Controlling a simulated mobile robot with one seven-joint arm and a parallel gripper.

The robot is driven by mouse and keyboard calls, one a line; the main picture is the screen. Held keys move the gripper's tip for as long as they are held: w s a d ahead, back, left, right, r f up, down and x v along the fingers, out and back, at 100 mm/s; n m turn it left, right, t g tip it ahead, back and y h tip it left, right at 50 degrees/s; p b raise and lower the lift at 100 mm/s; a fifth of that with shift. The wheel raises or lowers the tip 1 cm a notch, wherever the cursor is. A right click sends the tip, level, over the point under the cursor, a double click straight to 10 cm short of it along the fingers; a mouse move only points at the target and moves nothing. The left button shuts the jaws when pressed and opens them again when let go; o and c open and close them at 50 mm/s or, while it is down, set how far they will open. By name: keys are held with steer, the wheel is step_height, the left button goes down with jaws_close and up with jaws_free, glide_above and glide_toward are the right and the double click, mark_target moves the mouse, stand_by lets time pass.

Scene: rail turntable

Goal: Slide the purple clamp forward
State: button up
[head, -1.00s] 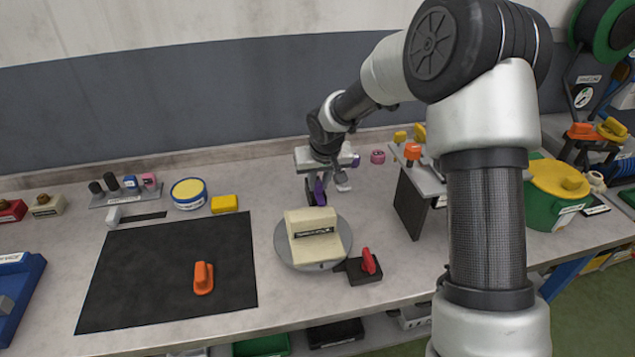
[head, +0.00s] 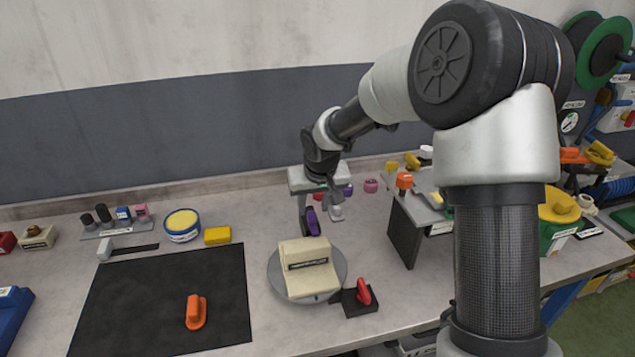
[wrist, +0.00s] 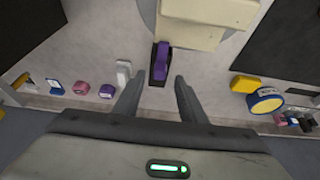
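The purple clamp (head: 312,221) stands on the bench behind the cream block, at the far edge of the round grey turntable (head: 341,266). In the wrist view the purple clamp (wrist: 161,60) is upright on a dark base, just ahead of and between my fingertips. My gripper (head: 322,213) is open and empty, pointing down at the clamp's far side. In the wrist view my gripper (wrist: 160,77) has a finger on either side with visible gaps to the clamp. The cream block (head: 310,280) with a dark label sits on the turntable.
A red-handled clamp (head: 362,292) on a black base is at the turntable's near right. A black mat (head: 150,300) with an orange handle (head: 195,312) lies left. A raised dark stand (head: 405,235) is to the right. Yellow block (head: 217,235) and round tin (head: 182,225) are left behind.

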steer(key=v, duration=1.3)
steer(key=shift+p, duration=0.3)
